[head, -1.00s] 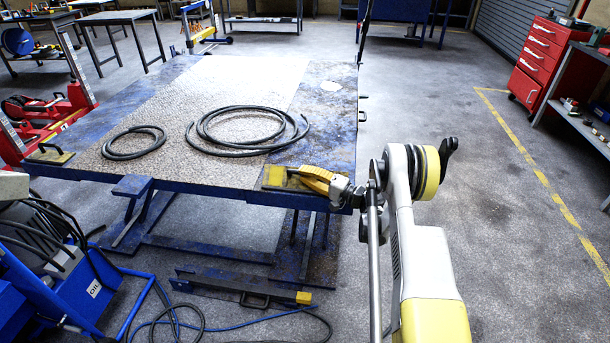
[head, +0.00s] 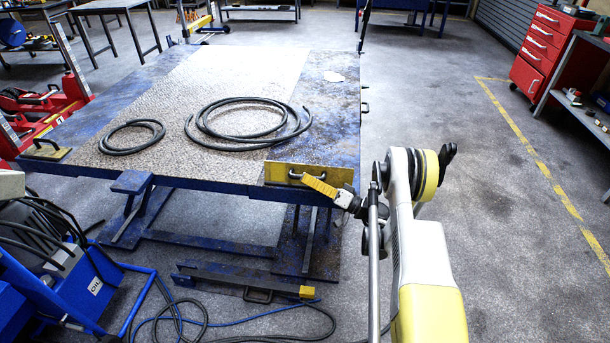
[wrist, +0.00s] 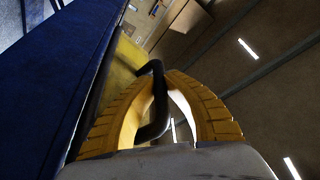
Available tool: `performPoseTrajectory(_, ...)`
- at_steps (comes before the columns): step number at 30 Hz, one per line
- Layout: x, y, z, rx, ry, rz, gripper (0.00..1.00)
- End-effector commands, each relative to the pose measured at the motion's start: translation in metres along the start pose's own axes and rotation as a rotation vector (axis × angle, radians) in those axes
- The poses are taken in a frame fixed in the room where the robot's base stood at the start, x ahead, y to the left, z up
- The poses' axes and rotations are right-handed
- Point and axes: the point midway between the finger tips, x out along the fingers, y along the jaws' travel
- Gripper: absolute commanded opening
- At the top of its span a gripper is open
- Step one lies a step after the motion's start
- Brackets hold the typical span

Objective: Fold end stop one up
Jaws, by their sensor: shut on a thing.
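A yellow end stop plate (head: 335,174) stands up, roughly upright, at the right part of the near edge of the blue lift platform (head: 120,92). A black bar handle is on its near face. My gripper (head: 305,179) reaches it from the right with yellow fingers shut on that handle. In the wrist view the fingers (wrist: 161,78) close around the bent black handle (wrist: 157,100), and part of the yellow plate (wrist: 127,58) shows behind. A second yellow end stop plate (head: 45,153) with a black handle lies flat at the platform's near left corner.
Two coils of dark hose (head: 245,125) lie on the platform. A dark bar with a yellow end (head: 240,284) and cables lie on the floor below. A blue pump unit (head: 85,275) stands at the near left. The floor to the right is mostly clear.

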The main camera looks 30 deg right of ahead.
Motion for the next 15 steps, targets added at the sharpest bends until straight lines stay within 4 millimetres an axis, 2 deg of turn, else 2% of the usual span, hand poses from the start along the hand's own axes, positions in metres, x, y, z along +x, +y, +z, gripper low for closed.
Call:
performPoseTrajectory(13, -0.0005, -0.003, 0.0018, -0.006, -0.002, -0.008, 0.0)
performPoseTrajectory(14, -0.0005, -0.003, 0.0018, -0.006, -0.002, -0.008, 0.21)
performPoseTrajectory(15, -0.0006, -0.0029, 0.0018, -0.006, -0.002, -0.008, 0.33)
